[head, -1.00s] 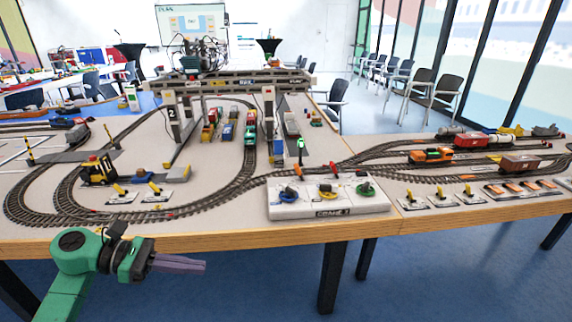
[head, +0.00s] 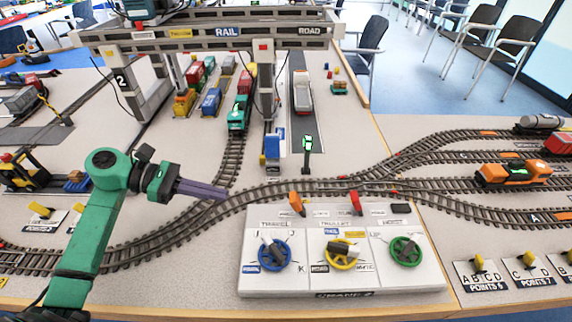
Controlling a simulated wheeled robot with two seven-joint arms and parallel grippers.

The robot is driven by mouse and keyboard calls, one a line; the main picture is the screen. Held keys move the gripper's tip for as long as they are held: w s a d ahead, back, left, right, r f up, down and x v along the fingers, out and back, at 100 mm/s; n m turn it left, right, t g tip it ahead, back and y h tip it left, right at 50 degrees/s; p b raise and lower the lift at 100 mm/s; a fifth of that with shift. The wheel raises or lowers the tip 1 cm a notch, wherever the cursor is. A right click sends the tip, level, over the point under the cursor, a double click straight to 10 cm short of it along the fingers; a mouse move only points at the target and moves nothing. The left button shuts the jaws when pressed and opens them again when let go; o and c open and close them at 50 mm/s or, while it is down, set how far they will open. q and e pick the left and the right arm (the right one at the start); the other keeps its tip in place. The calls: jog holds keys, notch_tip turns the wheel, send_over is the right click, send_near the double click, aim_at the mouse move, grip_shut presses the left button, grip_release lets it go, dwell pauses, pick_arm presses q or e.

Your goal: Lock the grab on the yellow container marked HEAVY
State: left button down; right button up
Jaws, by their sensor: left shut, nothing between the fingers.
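A small yellow container (head: 184,103) stands in the yard under the gantry crane (head: 205,38); any marking on it is too small to read. The grab cannot be made out. The crane's white control panel (head: 290,287) is in the lower middle. It has a blue wheel (head: 273,255), a yellow wheel (head: 341,254) and a green wheel (head: 405,251). An orange lever (head: 296,202) and a red lever (head: 355,202) stand at its back edge. My left gripper (head: 224,193) is shut and empty, left of the orange lever and apart from the panel. My right gripper is not in view.
Red (head: 195,76) and blue (head: 211,102) containers stand beside the yellow one. A teal locomotive (head: 237,118) is on the middle track. A green-lit signal post (head: 308,150) rises behind the panel. An orange locomotive (head: 513,172) is at right. Point levers (head: 480,265) line the front right.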

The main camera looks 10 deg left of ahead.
pick_arm(q)
jog(key=p, duration=0.3)
send_near(299, 206)
jog(key=f, duration=0.1)
jog(key=w+f, duration=0.1)
jog(key=f, duration=0.2)
jog(key=shift+w+d+f, duration=0.15)
jog(key=shift+w+f, duration=0.05)
jog(key=shift+w, duration=0.1)
jog(key=shift+w+d+r+p, duration=0.15)
jog(key=shift+d+r+p, duration=0.2)
jog(key=shift+d, duration=0.25)
jog(key=shift+w+d+r+p, duration=0.25)
jog(key=shift+d+p, duration=0.2)
jog(key=shift+d, duration=0.2)
jog(key=shift+d+r, duration=0.1)
jog(key=shift+d, duration=0.35)
